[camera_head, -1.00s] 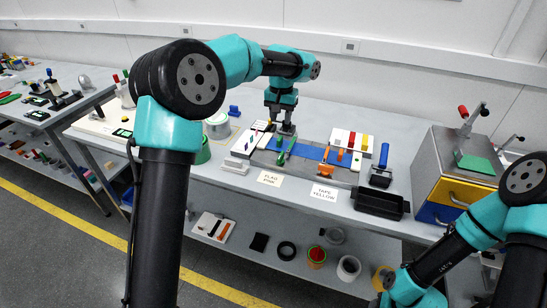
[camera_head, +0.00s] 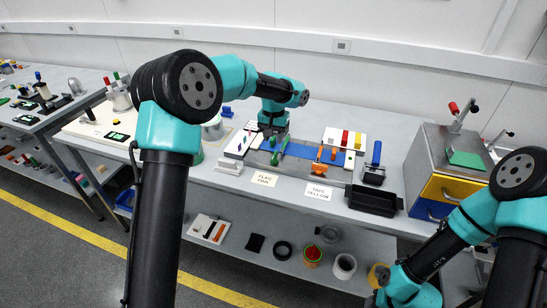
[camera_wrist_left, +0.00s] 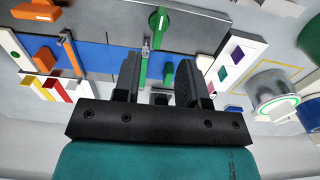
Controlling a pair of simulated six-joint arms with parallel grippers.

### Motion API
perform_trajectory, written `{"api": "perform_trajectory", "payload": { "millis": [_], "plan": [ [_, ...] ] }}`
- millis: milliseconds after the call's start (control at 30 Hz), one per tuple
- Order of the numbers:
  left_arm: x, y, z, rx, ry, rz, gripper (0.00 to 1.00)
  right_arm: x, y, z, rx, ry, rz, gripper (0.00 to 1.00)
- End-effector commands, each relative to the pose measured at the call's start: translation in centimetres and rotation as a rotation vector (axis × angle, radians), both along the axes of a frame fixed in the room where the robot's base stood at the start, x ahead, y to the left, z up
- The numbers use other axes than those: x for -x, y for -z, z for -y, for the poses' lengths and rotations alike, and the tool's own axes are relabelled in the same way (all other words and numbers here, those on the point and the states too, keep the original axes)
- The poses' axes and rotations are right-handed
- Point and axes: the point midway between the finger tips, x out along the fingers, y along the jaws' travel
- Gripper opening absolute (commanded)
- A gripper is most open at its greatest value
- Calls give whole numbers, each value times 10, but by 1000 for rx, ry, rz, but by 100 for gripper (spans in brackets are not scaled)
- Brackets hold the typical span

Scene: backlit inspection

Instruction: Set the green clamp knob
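The green clamp (camera_head: 283,146) stands on the blue strip of the fixture, near its left end. In the left wrist view its green rounded end (camera_wrist_left: 158,20) lies at the top, with a green bar (camera_wrist_left: 143,70) running down between the fingers. A second green piece (camera_wrist_left: 168,72) shows beside the bar. I cannot tell which part is the knob. My left gripper (camera_head: 274,135) is above and just behind the clamp. Its two black fingers (camera_wrist_left: 157,82) are apart, with nothing visibly gripped.
An orange clamp (camera_head: 319,160) stands right of the green one on the blue strip (camera_head: 300,150). A white block with coloured bars (camera_head: 345,137) is behind it. A black tray (camera_head: 374,200) and a drawer cabinet (camera_head: 445,160) are to the right. Two label cards (camera_head: 263,178) lie at the front.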

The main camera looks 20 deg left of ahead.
Motion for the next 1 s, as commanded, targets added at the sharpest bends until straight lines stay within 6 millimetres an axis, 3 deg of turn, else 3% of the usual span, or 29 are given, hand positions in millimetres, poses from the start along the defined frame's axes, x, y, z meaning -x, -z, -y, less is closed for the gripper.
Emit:
{"api": "perform_trajectory", "payload": {
  "millis": [500,700,967,1000],
  "plan": [
    [0,83,0,0,1,-1,38,0,0,0,0,0,0,43],
    [0,95,0,0,-1,0,38,0,0,0,0,0,0,43],
    [0,96,0,0,0,1,38,0,0,0,0,0,0,43],
    [0,96,0,0,0,1,34,0,0,0,0,0,0,43]
  ]
}}
